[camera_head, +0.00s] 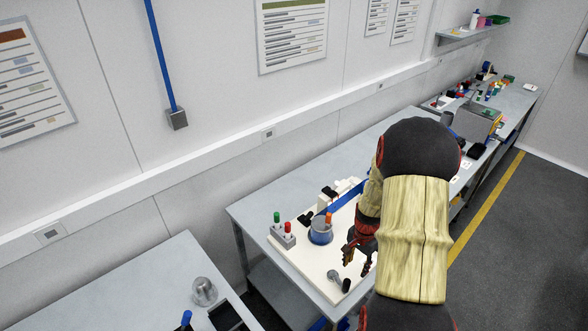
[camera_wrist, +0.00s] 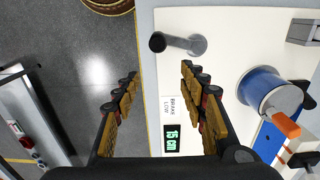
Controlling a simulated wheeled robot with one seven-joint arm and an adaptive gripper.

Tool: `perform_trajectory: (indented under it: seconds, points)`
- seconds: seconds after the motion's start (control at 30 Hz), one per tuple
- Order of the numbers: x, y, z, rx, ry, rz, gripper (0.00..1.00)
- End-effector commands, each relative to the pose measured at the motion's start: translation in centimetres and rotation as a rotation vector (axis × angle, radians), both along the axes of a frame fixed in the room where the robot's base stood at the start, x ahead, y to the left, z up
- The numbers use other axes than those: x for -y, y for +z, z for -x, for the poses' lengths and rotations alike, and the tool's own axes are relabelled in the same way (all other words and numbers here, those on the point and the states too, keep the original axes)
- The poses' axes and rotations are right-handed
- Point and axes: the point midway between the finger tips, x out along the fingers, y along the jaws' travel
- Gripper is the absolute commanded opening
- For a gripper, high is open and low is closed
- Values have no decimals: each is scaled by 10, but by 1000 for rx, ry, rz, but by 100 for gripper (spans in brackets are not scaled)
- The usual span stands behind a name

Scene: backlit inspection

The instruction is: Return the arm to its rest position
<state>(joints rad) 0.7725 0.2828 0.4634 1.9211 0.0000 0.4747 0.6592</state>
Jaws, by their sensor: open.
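My gripper (camera_head: 359,257) hangs over the front right part of a white panel (camera_head: 290,264) on the workbench. In the wrist view my gripper (camera_wrist: 158,80) is open, with nothing between its fingers. Below and beyond the fingertips is a grey lever with a black knob (camera_wrist: 184,43), which also shows in the head view (camera_head: 338,280). My arm (camera_head: 413,235) is bent, and it hides part of the bench.
A blue drum with an orange handle (camera_head: 321,230) stands on the panel near a block with green and red buttons (camera_head: 283,231). A "BRAKE LOW" label (camera_wrist: 168,104) and green display (camera_wrist: 173,138) lie below the fingers. Another bench (camera_head: 165,285) stands at lower left.

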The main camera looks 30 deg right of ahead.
Motion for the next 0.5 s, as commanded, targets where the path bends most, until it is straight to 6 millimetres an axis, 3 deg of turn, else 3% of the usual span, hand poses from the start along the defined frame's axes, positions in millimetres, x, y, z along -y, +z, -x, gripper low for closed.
perform_trajectory:
  seconds: [0.33, 0.47, 0.5]
  points:
    - [-4, 0, 4, -15, 72, -16, 42]
    - [-31, -2, 32, -76, 195, -91, 42]
    - [-39, 8, 40, -87, 242, -109, 42]
